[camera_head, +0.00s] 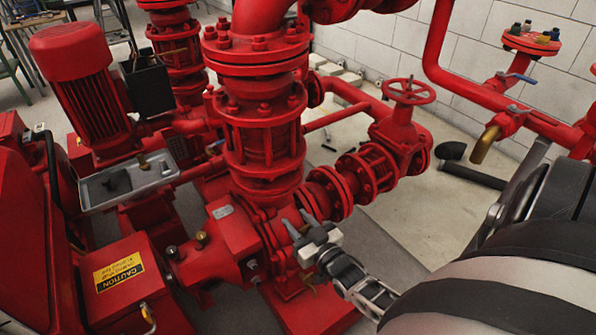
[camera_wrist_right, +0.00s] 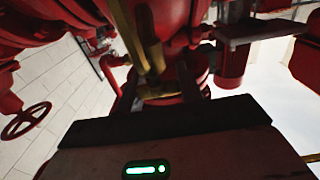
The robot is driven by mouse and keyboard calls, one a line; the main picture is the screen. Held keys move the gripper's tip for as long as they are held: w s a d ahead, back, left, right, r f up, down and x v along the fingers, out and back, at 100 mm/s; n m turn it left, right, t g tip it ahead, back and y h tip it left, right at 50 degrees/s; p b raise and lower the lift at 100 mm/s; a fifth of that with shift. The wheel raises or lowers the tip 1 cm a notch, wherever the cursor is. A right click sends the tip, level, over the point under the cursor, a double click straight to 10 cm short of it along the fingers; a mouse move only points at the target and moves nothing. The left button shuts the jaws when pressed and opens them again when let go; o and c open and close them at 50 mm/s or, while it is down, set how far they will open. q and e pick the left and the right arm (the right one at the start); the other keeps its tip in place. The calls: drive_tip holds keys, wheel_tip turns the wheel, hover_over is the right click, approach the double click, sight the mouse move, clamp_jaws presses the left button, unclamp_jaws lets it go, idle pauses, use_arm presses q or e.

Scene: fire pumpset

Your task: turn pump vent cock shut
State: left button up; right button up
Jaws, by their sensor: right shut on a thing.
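The red pump casing (camera_head: 270,265) stands at the lower middle of the head view. My right gripper (camera_head: 299,222) reaches in from the lower right, its fingertips against the casing's upper side. In the head view the gripper hides most of what it holds. In the right wrist view a brass vent cock (camera_wrist_right: 148,45) with a long yellowish body lies between the two dark fingers of the right gripper (camera_wrist_right: 157,90). The gripper is shut on it. The exact angle of its handle is hard to tell. My left gripper is not in view.
Red flanged pipework (camera_head: 262,130) rises behind the casing. A valve handwheel (camera_head: 409,91) stands right of it. A metal tray (camera_head: 100,190) with dark items and a caution-labelled red box (camera_head: 125,300) are at left. A brass tap (camera_head: 485,145) hangs on the right pipe.

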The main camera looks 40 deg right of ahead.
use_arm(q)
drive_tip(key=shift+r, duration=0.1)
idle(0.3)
use_arm(e)
drive_tip(key=o, duration=1)
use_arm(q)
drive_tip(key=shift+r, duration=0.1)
use_arm(e)
drive_tip(key=shift+s, duration=0.1)
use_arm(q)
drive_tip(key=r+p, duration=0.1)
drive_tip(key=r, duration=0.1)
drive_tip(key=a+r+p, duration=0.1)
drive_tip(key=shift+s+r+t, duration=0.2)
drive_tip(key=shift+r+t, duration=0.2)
use_arm(e)
drive_tip(key=s, duration=0.5)
drive_tip(key=s+a, duration=0.1)
drive_tip(key=s, duration=0.4)
drive_tip(key=s+a, duration=0.1)
drive_tip(key=s, duration=0.4)
drive_tip(key=shift+s, duration=0.35)
